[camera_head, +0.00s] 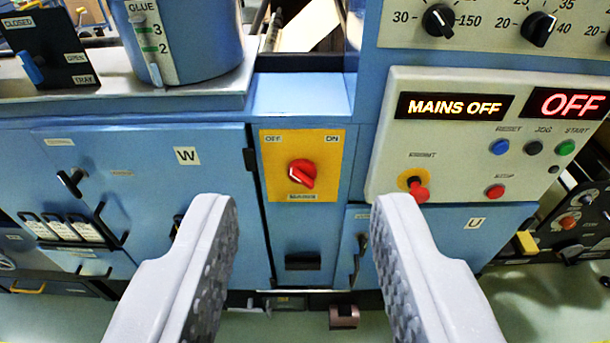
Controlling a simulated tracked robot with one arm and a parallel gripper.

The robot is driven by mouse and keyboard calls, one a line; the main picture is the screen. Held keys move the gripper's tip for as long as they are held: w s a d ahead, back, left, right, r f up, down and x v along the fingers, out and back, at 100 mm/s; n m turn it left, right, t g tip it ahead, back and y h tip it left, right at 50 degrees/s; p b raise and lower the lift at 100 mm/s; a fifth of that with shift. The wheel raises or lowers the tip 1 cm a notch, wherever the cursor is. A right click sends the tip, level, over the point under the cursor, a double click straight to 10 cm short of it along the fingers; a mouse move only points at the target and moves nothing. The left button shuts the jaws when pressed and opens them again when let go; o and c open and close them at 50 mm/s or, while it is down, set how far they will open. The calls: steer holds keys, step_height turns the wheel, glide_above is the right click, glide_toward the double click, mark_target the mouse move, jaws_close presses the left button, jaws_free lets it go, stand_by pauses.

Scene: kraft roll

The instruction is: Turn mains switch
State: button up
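The mains switch (302,173) is a red rotary knob on a yellow plate (274,151) on the front of the blue machine. The plate is marked OFF at its upper left and ON at its upper right. The knob's pale line runs slantwise, from upper left to lower right. A lit display (454,106) to the right reads MAINS OFF, and another (568,104) reads OFF. My gripper (300,212) is open and empty. Its two grey fingers stand wide apart below and either side of the knob, apart from it.
The control panel (440,150) at right carries a red emergency knob (417,189) and several push buttons. Cabinet doors with black handles flank the switch, marked W (186,155) and U (474,223). A blue glue pot (190,40) stands above left. The space between my fingers is clear.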

mark_target(305, 182)
steer(key=o, duration=0.5)
steer(key=shift+w+d, duration=0.1)
steer(key=shift+w, duration=0.05)
steer(key=o, duration=0.3)
steer(key=w+d+f+n+h, duration=0.1)
steer(key=w+n, duration=0.1)
steer(key=w, duration=0.1)
steer(key=w+d+f+n+h, duration=0.1)
steer(key=w+d, duration=0.1)
steer(key=w, duration=0.1)
steer(key=w+d+f+n+t+h, duration=0.1)
steer(key=w+d+n, duration=0.1)
steer(key=w, duration=0.2)
steer(key=shift+w+d+n+h, duration=0.1)
steer(key=shift+d+n+h, duration=0.1)
steer(key=shift+n+h, duration=0.15)
steer(key=shift+o, duration=0.2)
steer(key=w+f+n+y, duration=0.4)
steer(key=w+f+n, duration=1.1)
steer(key=f+n, duration=0.35)
step_height(305, 182, down, 13)
steer(key=w+a+n+g+y, duration=0.2)
steer(key=n+y, duration=0.2)
steer(key=n, duration=0.2)
steer(key=shift+f+x, duration=0.1)
steer(key=shift+x, duration=3.25)
steer(key=shift+f+x, duration=0.15)
steer(key=shift+x, duration=3.2)
steer(key=shift+s, duration=0.1)
steer(key=c, duration=1)
